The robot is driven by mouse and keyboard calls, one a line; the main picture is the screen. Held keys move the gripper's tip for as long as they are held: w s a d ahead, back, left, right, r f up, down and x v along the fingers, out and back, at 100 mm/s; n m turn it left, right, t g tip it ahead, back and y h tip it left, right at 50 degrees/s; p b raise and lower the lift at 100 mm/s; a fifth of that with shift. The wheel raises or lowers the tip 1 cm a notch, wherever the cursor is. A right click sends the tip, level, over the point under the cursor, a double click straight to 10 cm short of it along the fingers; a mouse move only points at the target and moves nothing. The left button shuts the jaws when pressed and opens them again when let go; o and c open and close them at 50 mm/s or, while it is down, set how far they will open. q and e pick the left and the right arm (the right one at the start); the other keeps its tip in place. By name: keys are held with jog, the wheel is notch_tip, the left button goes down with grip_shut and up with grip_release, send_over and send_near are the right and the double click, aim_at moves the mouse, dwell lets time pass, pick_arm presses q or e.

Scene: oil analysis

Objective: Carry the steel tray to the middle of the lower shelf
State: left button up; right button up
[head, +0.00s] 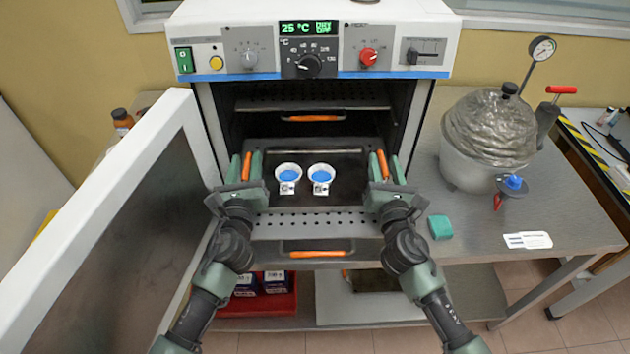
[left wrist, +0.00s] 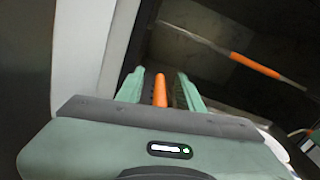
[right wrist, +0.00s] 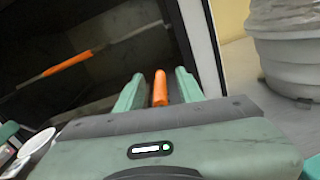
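The dark steel tray (head: 305,206) sits in the open oven, on or just above the perforated lower shelf (head: 315,222). It carries two white dishes with blue contents, the left dish (head: 288,178) and the right dish (head: 320,178). The tray has an orange handle at each side. My left gripper (head: 246,168) has its fingers on both sides of the left handle (left wrist: 160,90), with gaps showing. My right gripper (head: 384,168) is likewise open around the right handle (right wrist: 160,88), with gaps showing.
The oven door (head: 100,220) stands open at the left. The upper shelf (head: 312,102) lies above the tray. On the bench at the right are a grey vessel (head: 490,135) with a gauge, a green block (head: 440,227) and a white card (head: 527,240).

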pick_arm(q)
jog(key=s, duration=1.1)
jog(key=shift+s+d, duration=0.25)
jog(key=shift+s, duration=0.05)
pick_arm(e)
jog(key=shift+a, duration=0.15)
pick_arm(q)
jog(key=shift+s, duration=0.15)
pick_arm(e)
jog(key=shift+s, duration=0.15)
jog(key=s, duration=1.1)
jog(key=shift+s+d, duration=0.25)
jog(key=shift+s, duration=0.15)
